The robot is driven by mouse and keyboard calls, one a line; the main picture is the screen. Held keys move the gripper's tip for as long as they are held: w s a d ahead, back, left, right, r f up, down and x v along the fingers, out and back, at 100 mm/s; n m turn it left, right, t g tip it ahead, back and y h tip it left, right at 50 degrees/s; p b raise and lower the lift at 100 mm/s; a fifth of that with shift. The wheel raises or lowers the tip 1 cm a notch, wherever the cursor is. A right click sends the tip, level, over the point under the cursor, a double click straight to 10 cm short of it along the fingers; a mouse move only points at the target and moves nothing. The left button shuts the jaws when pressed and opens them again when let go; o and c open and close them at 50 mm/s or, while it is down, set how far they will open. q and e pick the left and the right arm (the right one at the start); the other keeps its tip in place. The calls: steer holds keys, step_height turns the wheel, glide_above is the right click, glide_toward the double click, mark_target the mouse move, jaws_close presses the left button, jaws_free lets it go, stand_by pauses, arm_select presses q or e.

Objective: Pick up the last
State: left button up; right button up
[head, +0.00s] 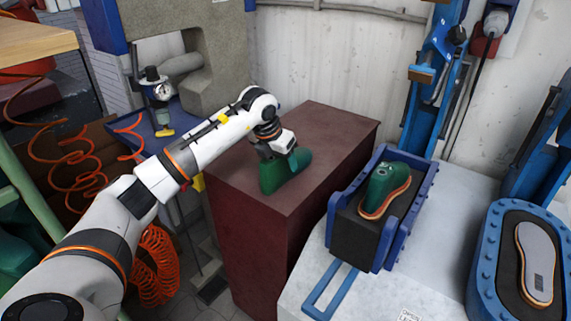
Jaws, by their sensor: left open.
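A green foot-shaped last (275,177) stands on top of the dark red cabinet (333,135), near its left edge. My left gripper (278,155) reaches in from the left and is right at the last's upper part. Its jaws are open, and the fingers partly hide the top of the last. I cannot tell whether the fingers touch it. A second green last (385,184) sits on an orange-edged sole in the blue press frame (339,210) at the right. My right gripper is not in view.
A blue-framed tray (477,250) at the far right holds a grey sole (537,259). Blue press columns (428,90) rise behind the grey bench (315,256). Orange coiled hoses (155,265) hang at the left. The cabinet top right of the last is clear.

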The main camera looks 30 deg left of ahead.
arm_select(q)
steer(key=shift+x, duration=0.75)
steer(key=c, duration=1)
steer(key=shift+r, duration=0.1)
steer(key=shift+c, duration=0.3)
steer(key=shift+r, duration=0.1)
